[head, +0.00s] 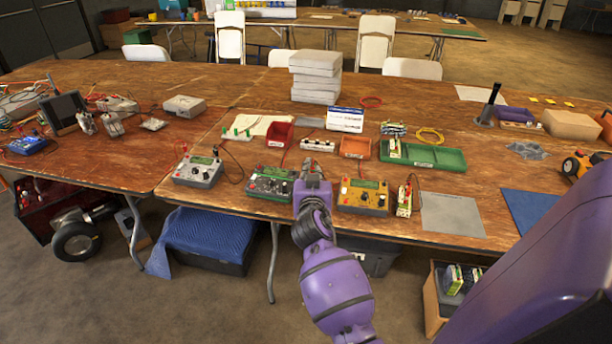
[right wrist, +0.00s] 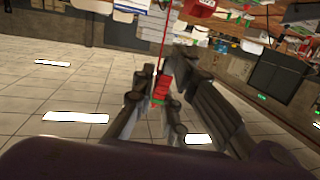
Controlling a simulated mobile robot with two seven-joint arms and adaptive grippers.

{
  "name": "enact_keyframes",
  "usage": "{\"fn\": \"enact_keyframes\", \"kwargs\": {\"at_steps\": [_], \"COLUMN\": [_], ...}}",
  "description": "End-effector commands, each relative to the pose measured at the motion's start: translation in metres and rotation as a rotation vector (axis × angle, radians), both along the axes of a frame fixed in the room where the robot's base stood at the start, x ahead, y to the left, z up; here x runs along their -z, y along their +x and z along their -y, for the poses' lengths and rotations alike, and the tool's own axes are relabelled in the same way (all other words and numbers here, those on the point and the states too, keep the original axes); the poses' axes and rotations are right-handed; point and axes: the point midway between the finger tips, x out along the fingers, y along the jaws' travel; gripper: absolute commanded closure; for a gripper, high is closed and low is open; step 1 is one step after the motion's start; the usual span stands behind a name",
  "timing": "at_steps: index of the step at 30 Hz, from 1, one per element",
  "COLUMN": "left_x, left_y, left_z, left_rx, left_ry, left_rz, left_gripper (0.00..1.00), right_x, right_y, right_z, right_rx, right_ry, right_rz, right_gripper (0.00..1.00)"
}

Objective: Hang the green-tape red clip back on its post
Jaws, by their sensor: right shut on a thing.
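My right gripper (head: 314,172) is over the table's front edge, between the green charger (head: 270,183) and the yellow charger (head: 363,195). In the right wrist view its fingers (right wrist: 163,82) are shut on the red clip (right wrist: 162,88), which shows a bit of green at its lower end. A thin red lead (right wrist: 165,42) runs from the clip. In the head view the clip is hidden by my gripper and arm. I cannot make out its post for sure. My left gripper is not in view.
A grey charger (head: 198,171) stands left. Behind the chargers are a red bin (head: 280,134), an orange bin (head: 355,147), a white strip (head: 317,145) and a green tray (head: 436,156). A grey mat (head: 452,215) lies bare on the right.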

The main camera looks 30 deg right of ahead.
Motion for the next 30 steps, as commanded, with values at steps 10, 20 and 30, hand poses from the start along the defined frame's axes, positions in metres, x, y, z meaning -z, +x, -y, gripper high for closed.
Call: {"fn": "enact_keyframes", "kwargs": {"at_steps": [10,20,30], "left_x": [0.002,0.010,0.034], "left_y": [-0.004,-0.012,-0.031], "left_z": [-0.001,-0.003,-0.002], "left_rx": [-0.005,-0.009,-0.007], "left_ry": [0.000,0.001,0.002], "left_rz": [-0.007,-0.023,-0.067], "left_gripper": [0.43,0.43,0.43], "right_x": [0.000,0.001,0.004], "right_y": [0.000,0.025,0.110], "right_z": [0.000,-0.003,-0.008], "right_rx": [0.000,-0.022,-0.128], "right_ry": [0.000,-0.080,-0.081], "right_rz": [-0.001,-0.058,-0.055], "right_gripper": [1.00,1.00,1.00]}}
